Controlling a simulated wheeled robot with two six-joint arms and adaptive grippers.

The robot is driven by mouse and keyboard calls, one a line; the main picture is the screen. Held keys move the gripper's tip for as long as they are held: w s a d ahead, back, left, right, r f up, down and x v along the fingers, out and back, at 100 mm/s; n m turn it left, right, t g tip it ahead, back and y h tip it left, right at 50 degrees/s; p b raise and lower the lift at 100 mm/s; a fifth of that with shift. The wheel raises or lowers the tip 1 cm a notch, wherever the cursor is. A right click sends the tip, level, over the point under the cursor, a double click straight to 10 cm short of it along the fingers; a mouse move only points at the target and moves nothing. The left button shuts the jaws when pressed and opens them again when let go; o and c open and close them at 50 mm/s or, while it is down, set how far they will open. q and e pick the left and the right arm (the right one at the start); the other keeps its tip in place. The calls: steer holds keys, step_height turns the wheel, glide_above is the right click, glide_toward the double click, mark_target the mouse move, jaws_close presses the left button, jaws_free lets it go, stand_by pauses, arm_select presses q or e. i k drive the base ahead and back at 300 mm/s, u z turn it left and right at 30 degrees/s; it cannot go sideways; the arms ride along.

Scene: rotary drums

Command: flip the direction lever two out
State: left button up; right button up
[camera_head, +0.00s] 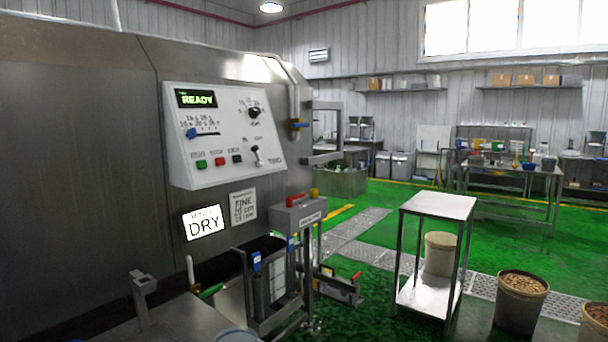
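A white control panel (222,178) is on the dark steel drum housing at the left. A small lever (256,154) with a dark knob sits at the panel's lower right, its knob toward the upper left of its pivot. It looks like the direction lever, but the lettering around it is too small to read surely. Neither of my grippers shows in the head view, so I cannot see where they are relative to the lever.
The panel also has a READY display (196,99), a black dial (254,111), a blue slider (192,133) and green, red and black buttons. A metal stand (440,206) and buckets (520,302) are at the right.

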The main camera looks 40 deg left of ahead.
mark_target(260, 162)
steer(key=u, duration=0.05)
steer(key=i, duration=2.6)
steer(key=u, duration=2.2)
steer(key=i, duration=0.15)
steer(key=u, duration=0.2)
